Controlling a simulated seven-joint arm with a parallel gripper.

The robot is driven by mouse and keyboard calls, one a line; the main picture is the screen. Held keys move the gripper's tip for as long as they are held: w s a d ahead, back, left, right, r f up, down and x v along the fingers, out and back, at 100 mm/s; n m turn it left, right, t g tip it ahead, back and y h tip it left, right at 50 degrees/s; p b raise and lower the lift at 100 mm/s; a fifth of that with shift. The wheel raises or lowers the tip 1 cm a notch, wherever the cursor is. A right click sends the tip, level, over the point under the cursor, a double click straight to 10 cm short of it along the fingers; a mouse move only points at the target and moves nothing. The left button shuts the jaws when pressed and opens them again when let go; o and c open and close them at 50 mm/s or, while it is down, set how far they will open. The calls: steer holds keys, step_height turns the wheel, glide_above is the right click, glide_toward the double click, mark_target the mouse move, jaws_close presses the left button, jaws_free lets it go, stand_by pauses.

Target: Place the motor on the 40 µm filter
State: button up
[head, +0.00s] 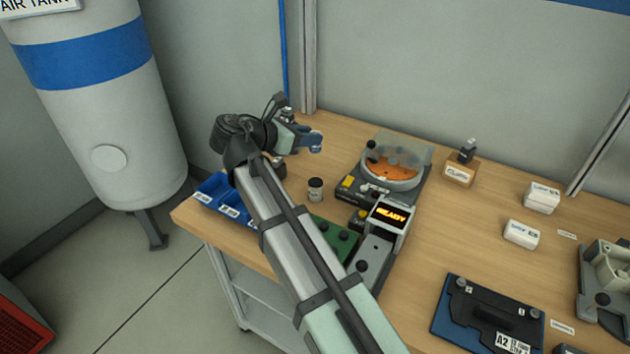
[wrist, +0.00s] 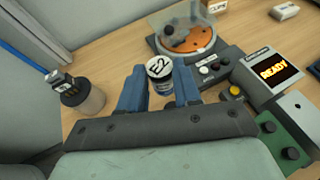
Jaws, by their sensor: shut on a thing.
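My gripper (wrist: 160,84) points to the right in the head view (head: 317,143), raised above the back left of the bench. It is shut on a small round piece marked E2 (wrist: 159,68), seen between the blue fingers in the wrist view. I take this piece for the motor, but cannot be certain. In the head view a small dark jar with a pale label (head: 315,190) stands upright below the fingers. I cannot read its label or tell whether it is the 40 µm filter. A grey cylinder (wrist: 87,104) stands left of the fingers in the wrist view.
A device with an orange bowl (head: 388,172) and a READY display (head: 390,214) stands right of the gripper. A green plate (head: 330,236) and blue bins (head: 211,191) lie nearer, partly behind my arm. A clip box (head: 460,172) and white boxes (head: 521,234) stand farther right.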

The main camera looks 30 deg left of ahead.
step_height(320, 180, down, 10)
stand_by(0.7)
steer(key=shift+d+f, duration=0.1)
steer(key=o, duration=1.1)
steer(key=v, duration=1.2)
steer(key=shift+s, duration=0.1)
